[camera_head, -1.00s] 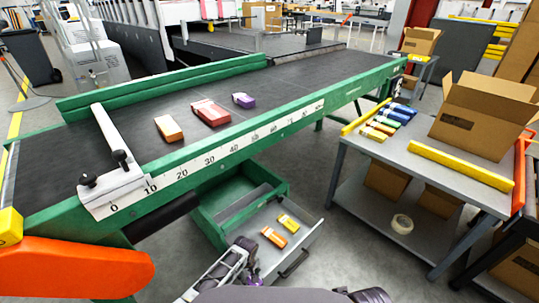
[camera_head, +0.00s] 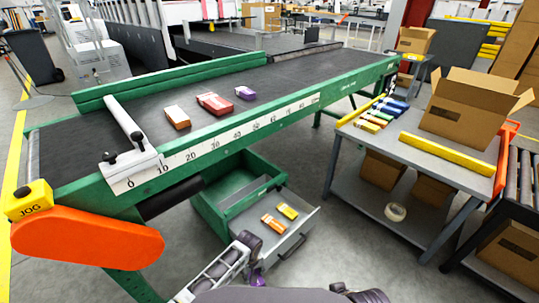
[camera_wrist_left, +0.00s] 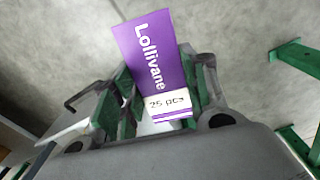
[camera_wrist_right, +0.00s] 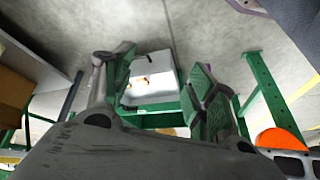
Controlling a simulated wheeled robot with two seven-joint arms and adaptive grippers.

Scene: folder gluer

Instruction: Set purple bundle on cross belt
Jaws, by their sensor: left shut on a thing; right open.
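A purple bundle (camera_wrist_left: 153,62) with the label "Lollivane 25 pcs" is held in my left gripper (camera_wrist_left: 160,100), which is shut on it. In the head view my left gripper (camera_head: 254,262) is low in front of the open drawer, and a bit of the held purple bundle (camera_head: 257,278) shows below it. The dark cross belt (camera_head: 270,112) in its green frame runs across the scene. Another purple bundle (camera_head: 245,93) lies on it beside a red bundle (camera_head: 215,104) and an orange bundle (camera_head: 177,117). My right gripper (camera_wrist_right: 160,90) is open and empty.
A green-sided drawer (camera_head: 301,219) under the belt holds an orange and a yellow bundle. A white stop bar with knobs (camera_head: 128,165) crosses the belt's left end. A grey table (camera_head: 430,160) with bundles and a carton (camera_head: 466,105) stands right. Belt space right of the bundles is clear.

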